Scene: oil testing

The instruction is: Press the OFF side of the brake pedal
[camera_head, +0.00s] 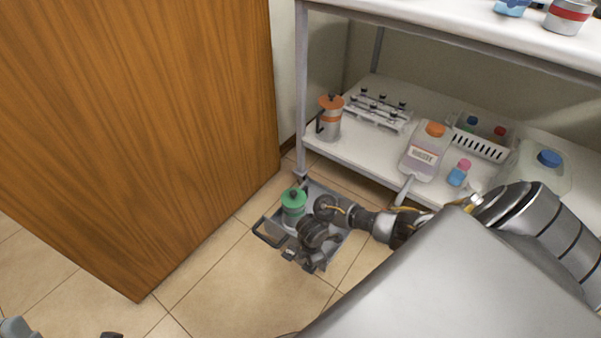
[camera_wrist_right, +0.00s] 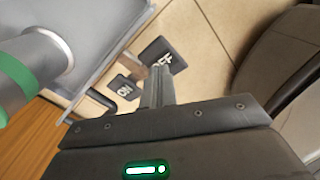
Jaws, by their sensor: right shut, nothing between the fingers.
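The brake pedal's OFF side (camera_wrist_right: 165,57) is a dark plate with white lettering in the right wrist view. Its ON side (camera_wrist_right: 125,89) is a smaller-looking dark plate to the lower left. My right gripper (camera_wrist_right: 159,72) is shut and empty, its fingertips overlapping the lower edge of the OFF plate. I cannot tell whether they touch it. In the head view, my right gripper (camera_head: 311,262) is low over the grey cart (camera_head: 268,235), and the pedal cannot be made out there. Grey and dark parts at the lower left edge may be my left arm; its jaws are unclear.
A green-lidded container (camera_head: 293,207) stands on the cart, close to my right arm. A white shelf (camera_head: 345,152) with bottles and racks is behind it. A wooden panel (camera_head: 150,120) stands at the left. Tiled floor (camera_head: 235,285) is clear between panel and cart.

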